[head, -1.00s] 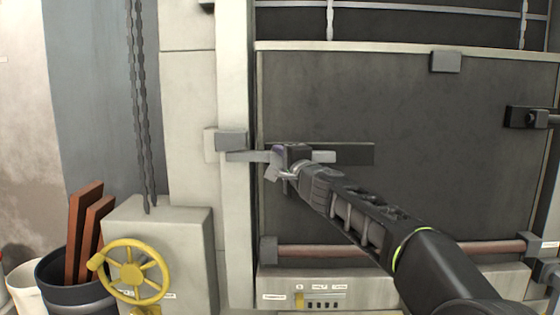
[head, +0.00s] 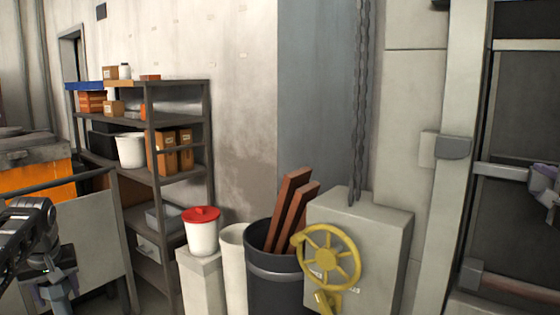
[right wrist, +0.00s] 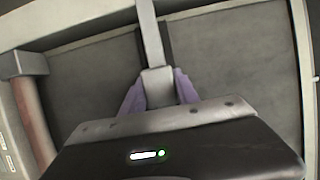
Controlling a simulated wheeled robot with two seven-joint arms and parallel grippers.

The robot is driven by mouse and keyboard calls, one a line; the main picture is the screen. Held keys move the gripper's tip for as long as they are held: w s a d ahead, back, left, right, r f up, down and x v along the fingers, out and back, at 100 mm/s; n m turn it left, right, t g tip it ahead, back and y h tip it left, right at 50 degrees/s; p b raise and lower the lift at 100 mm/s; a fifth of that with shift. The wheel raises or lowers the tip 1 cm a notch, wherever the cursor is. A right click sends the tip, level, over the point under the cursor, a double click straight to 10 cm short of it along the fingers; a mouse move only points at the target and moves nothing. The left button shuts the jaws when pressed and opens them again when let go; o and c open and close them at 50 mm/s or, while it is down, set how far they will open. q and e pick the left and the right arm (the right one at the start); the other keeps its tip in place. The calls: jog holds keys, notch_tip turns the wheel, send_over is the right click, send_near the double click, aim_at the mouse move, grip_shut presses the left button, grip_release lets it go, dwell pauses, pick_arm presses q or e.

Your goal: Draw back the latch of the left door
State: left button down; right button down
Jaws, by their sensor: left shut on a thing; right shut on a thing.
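The left door (head: 500,225) is a dark panel in a pale frame at the right edge of the head view. Its grey latch bar (head: 500,171) lies level across the door's edge. The bar's left end is just right of the grey keeper (head: 455,147) on the post. My right gripper (head: 545,186), partly cut off, is at the bar. In the right wrist view its purple fingers are shut on the latch's grey grip (right wrist: 158,86). My left gripper (head: 55,288) is at the lower left, shut on a grey thing I cannot identify.
A yellow handwheel (head: 328,257) sits on a grey box right of a dark bin (head: 275,285) holding brown bars. A red-lidded pot (head: 201,232), a shelf rack (head: 150,130) and an orange container (head: 38,178) stand further left.

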pick_arm(q)
jog(key=shift+a, duration=0.1)
pick_arm(e)
jog(key=shift+d+f, duration=0.1)
jog(key=shift+s, duration=0.1)
jog(key=c, duration=1.3)
grip_release()
jog(key=shift+d, duration=0.1)
pick_arm(q)
jog(key=shift+r, duration=0.1)
pick_arm(e)
jog(key=o, duration=0.3)
jog(key=shift+s, duration=0.1)
jog(key=shift+o, duration=0.4)
pick_arm(q)
jog(key=shift+f+b, duration=0.8)
jog(key=shift+f, duration=0.05)
pick_arm(e)
jog(key=v, duration=1.2)
pick_arm(q)
jog(key=shift+w, duration=0.15)
pick_arm(e)
jog(key=shift+h, duration=0.3)
